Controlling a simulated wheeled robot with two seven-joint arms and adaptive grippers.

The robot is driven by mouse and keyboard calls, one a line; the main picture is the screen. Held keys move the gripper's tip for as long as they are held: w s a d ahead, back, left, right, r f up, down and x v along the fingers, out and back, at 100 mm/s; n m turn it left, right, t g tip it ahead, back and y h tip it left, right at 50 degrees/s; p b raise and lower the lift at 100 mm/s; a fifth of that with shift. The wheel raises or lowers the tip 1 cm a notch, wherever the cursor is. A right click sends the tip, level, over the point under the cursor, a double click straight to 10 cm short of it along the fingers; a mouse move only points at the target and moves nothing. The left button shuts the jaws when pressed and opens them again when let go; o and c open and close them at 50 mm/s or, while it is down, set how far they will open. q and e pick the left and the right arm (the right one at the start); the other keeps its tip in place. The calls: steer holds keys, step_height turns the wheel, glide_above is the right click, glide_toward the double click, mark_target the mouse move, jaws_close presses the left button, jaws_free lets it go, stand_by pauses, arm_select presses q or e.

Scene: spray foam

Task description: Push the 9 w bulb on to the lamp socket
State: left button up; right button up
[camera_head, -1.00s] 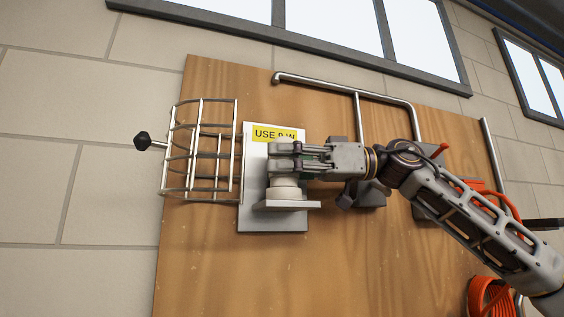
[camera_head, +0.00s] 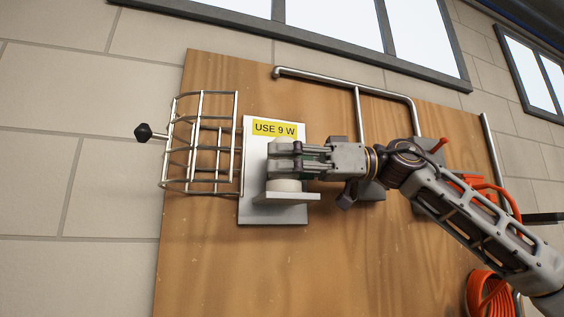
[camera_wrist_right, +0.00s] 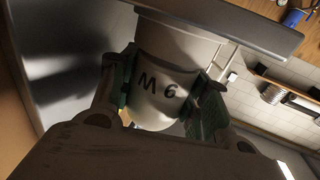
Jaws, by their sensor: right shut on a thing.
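My right gripper (camera_head: 272,157) is shut on the white 9 W bulb (camera_wrist_right: 160,96) in front of the lamp plate (camera_head: 250,205). In the right wrist view, the bulb sits between the fingers, with its "9 W" marking upside down. In the head view, the fingers hide most of the bulb. A short white cylindrical part (camera_head: 284,186) shows below the fingers, above the grey socket bracket (camera_head: 290,198). I cannot tell whether the bulb is fully seated there. My left gripper is not in view.
A yellow "USE 9 W" label (camera_head: 275,128) tops the plate. An open wire cage (camera_head: 202,145) with a black knob (camera_head: 143,133) stands out to the left. A metal conduit (camera_head: 345,85) runs above my arm; an orange cable (camera_head: 490,298) hangs at right. The lower wooden board (camera_head: 230,270) is clear.

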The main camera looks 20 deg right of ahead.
steer(key=shift+f, duration=0.35)
stand_by(0.3)
steer(key=o, duration=1.1)
steer(key=shift+r, duration=0.1)
steer(key=shift+r, duration=4.9)
steer(key=shift+s, duration=0.1)
